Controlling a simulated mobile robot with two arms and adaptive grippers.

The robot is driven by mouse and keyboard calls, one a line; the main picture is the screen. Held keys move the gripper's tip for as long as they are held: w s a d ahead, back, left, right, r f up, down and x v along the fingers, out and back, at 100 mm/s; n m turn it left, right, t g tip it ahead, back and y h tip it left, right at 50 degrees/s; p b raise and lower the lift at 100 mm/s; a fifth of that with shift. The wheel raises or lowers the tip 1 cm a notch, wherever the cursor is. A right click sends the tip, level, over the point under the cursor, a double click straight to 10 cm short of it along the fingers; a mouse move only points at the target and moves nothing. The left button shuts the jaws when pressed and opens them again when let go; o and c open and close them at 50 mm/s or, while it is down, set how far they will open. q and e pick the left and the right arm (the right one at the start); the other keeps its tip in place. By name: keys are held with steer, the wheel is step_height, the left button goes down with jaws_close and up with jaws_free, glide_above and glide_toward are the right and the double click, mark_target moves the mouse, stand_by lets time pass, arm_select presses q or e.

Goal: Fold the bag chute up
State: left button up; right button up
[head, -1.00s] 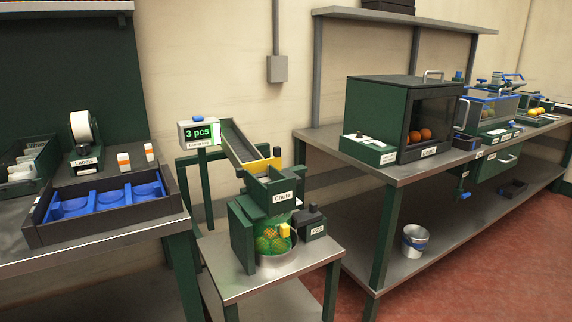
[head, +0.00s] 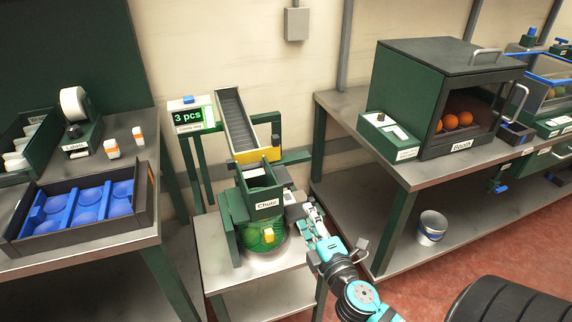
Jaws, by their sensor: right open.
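The bag chute (head: 266,204) is a dark green piece with a "Chute" label, on the green stand in the middle. It sits below the sloped conveyor (head: 236,118) with its yellow end. A green net bag (head: 262,236) hangs under the chute in a round metal dish, with a yellow tab at its front. My right gripper (head: 300,206) comes in from the lower right and is at the right side of the chute, open. I cannot tell whether its fingers touch the chute. My left gripper is not in view.
A display (head: 187,116) reads "3 pcs" behind the stand. A booth (head: 440,98) with oranges stands on the right bench. A black tray with blue cups (head: 84,208) lies on the left bench. A bucket (head: 432,226) stands on the lower shelf.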

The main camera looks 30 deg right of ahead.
mark_target(284, 173)
steer(key=p+x, duration=0.2)
steer(key=x, duration=1.5)
steer(key=shift+s, duration=0.1)
steer(key=shift+f, duration=0.1)
jaws_close()
